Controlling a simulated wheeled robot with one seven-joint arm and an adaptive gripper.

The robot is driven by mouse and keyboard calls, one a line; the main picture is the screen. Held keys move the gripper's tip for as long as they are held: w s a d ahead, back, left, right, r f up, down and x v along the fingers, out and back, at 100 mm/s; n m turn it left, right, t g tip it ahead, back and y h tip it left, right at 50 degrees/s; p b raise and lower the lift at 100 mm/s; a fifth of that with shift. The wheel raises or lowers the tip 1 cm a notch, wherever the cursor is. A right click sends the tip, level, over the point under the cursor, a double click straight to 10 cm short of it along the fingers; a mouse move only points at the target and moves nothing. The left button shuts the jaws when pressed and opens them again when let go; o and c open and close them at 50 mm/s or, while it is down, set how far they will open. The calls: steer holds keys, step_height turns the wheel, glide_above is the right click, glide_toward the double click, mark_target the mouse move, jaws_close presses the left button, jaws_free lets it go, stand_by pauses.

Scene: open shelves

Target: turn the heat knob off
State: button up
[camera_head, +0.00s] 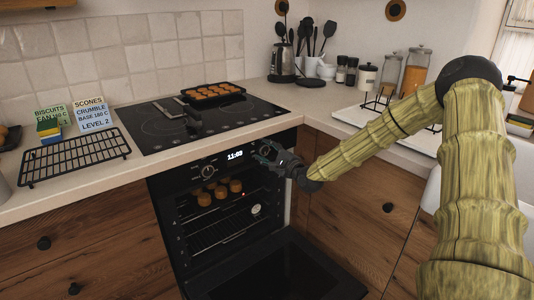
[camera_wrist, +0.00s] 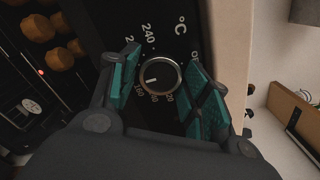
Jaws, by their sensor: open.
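The heat knob (camera_wrist: 160,75) is a round black dial with a silver rim, on the black oven panel marked in °C. Its white mark points left and slightly down in the wrist view, toward the side where 160 is printed, not clearly readable as an exact value. My gripper (camera_wrist: 161,62) is open, with a teal-padded finger on either side of the knob. I cannot tell whether either finger touches it. In the head view my gripper (camera_head: 270,155) is at the right end of the oven panel and covers the knob there.
The oven door (camera_head: 285,272) hangs open below. Muffins (camera_head: 221,192) stand on an upper rack inside. Another knob (camera_head: 207,171) sits left of the clock. A cooktop (camera_head: 160,128) with a tray of baked rounds (camera_head: 213,91) is above. A wire rack (camera_head: 76,158) lies left.

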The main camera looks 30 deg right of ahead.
steer(key=c, duration=0.8)
steer(key=shift+o, duration=0.2)
